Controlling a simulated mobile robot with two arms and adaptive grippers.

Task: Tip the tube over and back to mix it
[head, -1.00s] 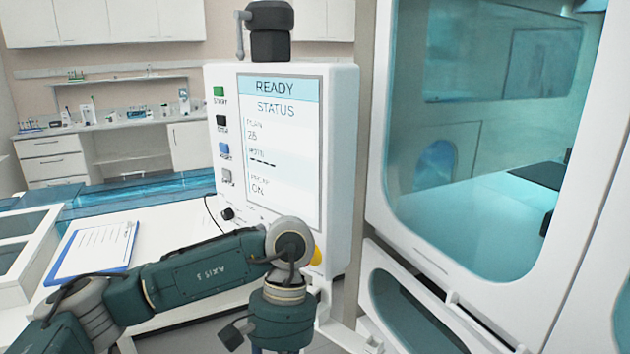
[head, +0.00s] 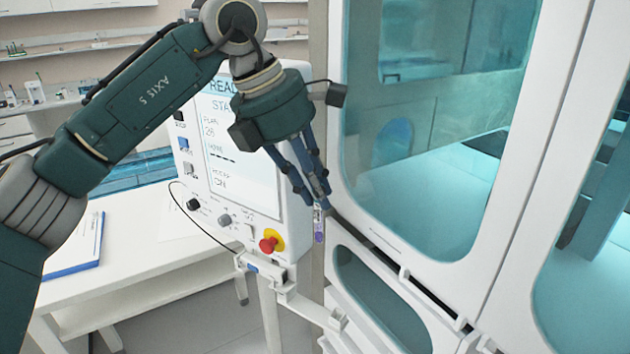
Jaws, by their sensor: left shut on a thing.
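My left gripper (head: 318,200) hangs from the raised left arm, in front of the control panel's right edge and the cabinet. Its blue fingers are shut on a small tube (head: 319,228). The tube points down below the fingertips, with a purple part at its lower end and a pale part above. The fingers hide the tube's upper part. It is clear of any surface, as far as I can see. My right gripper is not in view.
A control panel (head: 240,190) with a red stop button (head: 268,244) stands just left of the tube. A glass-fronted cabinet (head: 480,245) fills the right. A white bench (head: 140,240) with a blue clipboard (head: 75,262) is at the left. A white bracket (head: 290,292) juts out below.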

